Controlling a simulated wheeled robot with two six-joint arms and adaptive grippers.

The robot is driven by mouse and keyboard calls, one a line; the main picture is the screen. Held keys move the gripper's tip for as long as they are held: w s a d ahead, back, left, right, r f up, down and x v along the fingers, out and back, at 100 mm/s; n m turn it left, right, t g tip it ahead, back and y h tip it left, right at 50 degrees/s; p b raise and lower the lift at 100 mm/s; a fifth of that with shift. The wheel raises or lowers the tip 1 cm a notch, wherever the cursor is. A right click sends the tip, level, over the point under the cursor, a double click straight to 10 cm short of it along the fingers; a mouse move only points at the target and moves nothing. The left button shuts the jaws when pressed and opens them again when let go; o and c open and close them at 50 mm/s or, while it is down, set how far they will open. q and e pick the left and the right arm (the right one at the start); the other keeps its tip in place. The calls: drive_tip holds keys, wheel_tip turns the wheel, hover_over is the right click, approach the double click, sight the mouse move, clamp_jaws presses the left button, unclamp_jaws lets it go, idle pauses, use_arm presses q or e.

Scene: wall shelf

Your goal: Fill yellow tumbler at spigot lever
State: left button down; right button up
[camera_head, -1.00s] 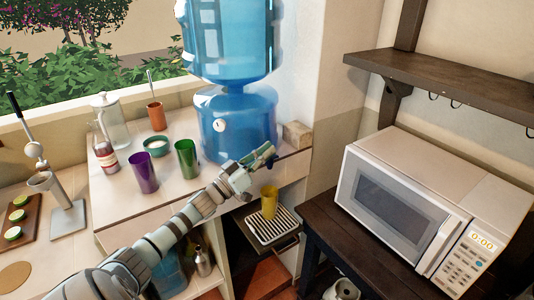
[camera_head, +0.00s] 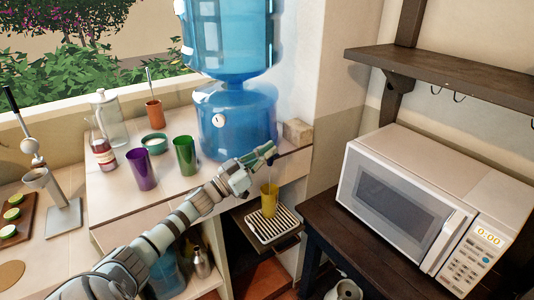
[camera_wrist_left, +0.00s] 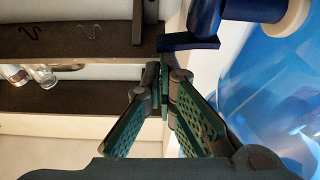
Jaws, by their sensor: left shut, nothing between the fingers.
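The yellow tumbler (camera_head: 269,203) stands upright on the slatted drip tray (camera_head: 262,236), below my left gripper. A faint thin pale line drops from near the gripper to the tumbler's mouth; it looks like water. The level inside cannot be told. My left gripper (camera_head: 264,153) is shut and empty at the dispenser's front. In the left wrist view its green-padded fingers (camera_wrist_left: 164,88) meet just below the dark blue spigot lever (camera_wrist_left: 188,44); I cannot tell whether they touch it. The spigot (camera_wrist_left: 240,8) is blue. In the head view the arm and gripper hide the spigot. My right gripper is out of view.
The blue water dispenser (camera_head: 236,120) stands on the counter behind the gripper. Purple (camera_head: 141,170) and green (camera_head: 184,156) tumblers stand to its left. A microwave (camera_head: 400,205) on a dark table and a wall shelf (camera_head: 450,75) are at the right.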

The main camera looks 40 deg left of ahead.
use_arm(q)
drive_tip(key=m+b, duration=0.1)
drive_tip(key=f+m+h, duration=0.1)
drive_tip(key=m, duration=0.1)
drive_tip(key=shift+s+d+m+g+b, duration=0.1)
drive_tip(key=shift+d+m+g+b, duration=0.1)
drive_tip(key=shift+m+g+b, duration=0.15)
idle(1.8)
drive_tip(key=s+a+p, duration=0.2)
drive_tip(key=s+p, duration=0.3)
drive_tip(key=s, duration=0.4)
drive_tip(key=shift+a+r, duration=0.3)
idle(0.8)
